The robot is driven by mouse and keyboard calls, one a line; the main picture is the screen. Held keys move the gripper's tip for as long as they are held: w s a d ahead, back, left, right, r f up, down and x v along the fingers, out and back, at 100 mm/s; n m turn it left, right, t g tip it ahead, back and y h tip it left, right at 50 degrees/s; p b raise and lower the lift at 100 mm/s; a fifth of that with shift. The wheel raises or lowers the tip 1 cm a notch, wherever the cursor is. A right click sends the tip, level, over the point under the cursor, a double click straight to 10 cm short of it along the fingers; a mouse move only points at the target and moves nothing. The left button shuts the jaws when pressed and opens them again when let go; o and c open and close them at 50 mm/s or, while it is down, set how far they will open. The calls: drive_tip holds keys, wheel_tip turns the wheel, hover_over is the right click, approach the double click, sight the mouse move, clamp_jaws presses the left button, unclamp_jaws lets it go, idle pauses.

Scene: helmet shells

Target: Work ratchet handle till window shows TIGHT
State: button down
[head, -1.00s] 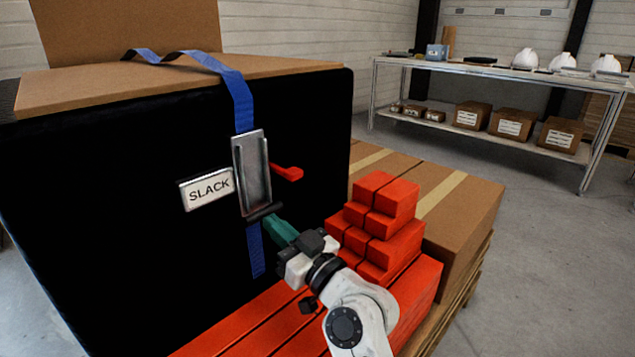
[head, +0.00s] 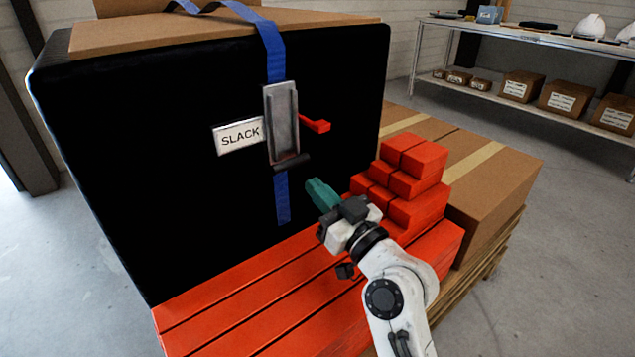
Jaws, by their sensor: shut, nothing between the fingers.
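The ratchet (head: 282,122) is a grey metal body on the dark face of a large black load, with a blue strap (head: 271,52) running through it. Its dark handle bar (head: 291,162) crosses the lower end. A red lever (head: 315,123) sticks out on its right. The window (head: 239,136) to its left reads SLACK. My gripper (head: 315,188), with teal fingers, is shut and empty. In the picture it is below and right of the handle bar, apart from it.
Red blocks (head: 414,158) are stacked to the right of my gripper, close to my wrist. Red slats (head: 250,312) lie below. Cardboard boxes (head: 500,190) stand at right. A metal shelf (head: 540,38) with white helmets (head: 590,27) is behind.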

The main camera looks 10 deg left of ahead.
drive_tip(key=s+d+f, duration=0.4)
drive_tip(key=d, duration=0.1)
drive_tip(key=shift+s+d+f, duration=0.25)
drive_tip(key=shift+d, duration=0.05)
